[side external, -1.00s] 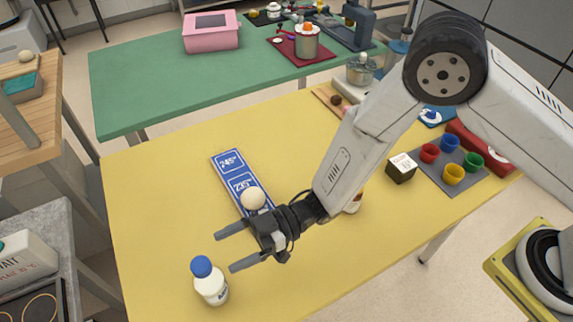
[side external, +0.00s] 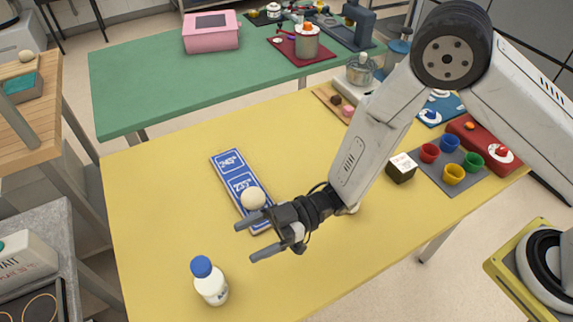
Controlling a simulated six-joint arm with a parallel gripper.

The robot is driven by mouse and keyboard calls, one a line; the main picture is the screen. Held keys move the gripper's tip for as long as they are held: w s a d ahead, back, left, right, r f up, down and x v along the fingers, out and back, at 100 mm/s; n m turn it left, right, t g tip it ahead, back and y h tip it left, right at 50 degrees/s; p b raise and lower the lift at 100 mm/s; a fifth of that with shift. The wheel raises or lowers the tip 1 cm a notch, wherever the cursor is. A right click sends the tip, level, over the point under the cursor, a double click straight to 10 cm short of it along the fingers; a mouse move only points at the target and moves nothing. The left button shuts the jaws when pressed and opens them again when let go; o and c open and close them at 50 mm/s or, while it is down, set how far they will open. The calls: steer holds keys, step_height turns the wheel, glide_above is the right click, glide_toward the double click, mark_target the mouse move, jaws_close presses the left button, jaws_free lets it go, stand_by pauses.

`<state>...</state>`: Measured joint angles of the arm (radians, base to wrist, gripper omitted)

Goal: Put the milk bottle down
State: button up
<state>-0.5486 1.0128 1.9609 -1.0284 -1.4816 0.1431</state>
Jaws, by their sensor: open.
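The milk bottle (side external: 211,286), white with a blue cap, stands upright on the yellow table (side external: 160,215) near its front left edge. My gripper (side external: 246,242) is open and empty. It is to the right of the bottle and apart from it, with its fingers pointing left toward the bottle's side of the table.
A blue board with temperature labels (side external: 235,183) lies behind my gripper, with a pale ball (side external: 253,198) on it. A dark box with a white top (side external: 401,168) and several coloured cups (side external: 453,174) are at the right. The table's left part is clear.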

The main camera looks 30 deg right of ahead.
steer(key=w+d+r+m+t+h, duration=0.2)
steer(key=w+d+m+t+h, duration=0.4)
steer(key=w+d, duration=0.35)
steer(key=w+d+r+m+t+h, duration=0.25)
steer(key=d+h, duration=0.35)
steer(key=d, duration=0.6)
steer(key=s+d+r+m+g+h, duration=0.2)
steer(key=s+d+m+g+h, duration=0.4)
steer(key=s+d, duration=0.9)
steer(key=m, duration=0.3)
steer(key=shift+s+d, duration=0.2)
steer(key=shift+d, duration=0.05)
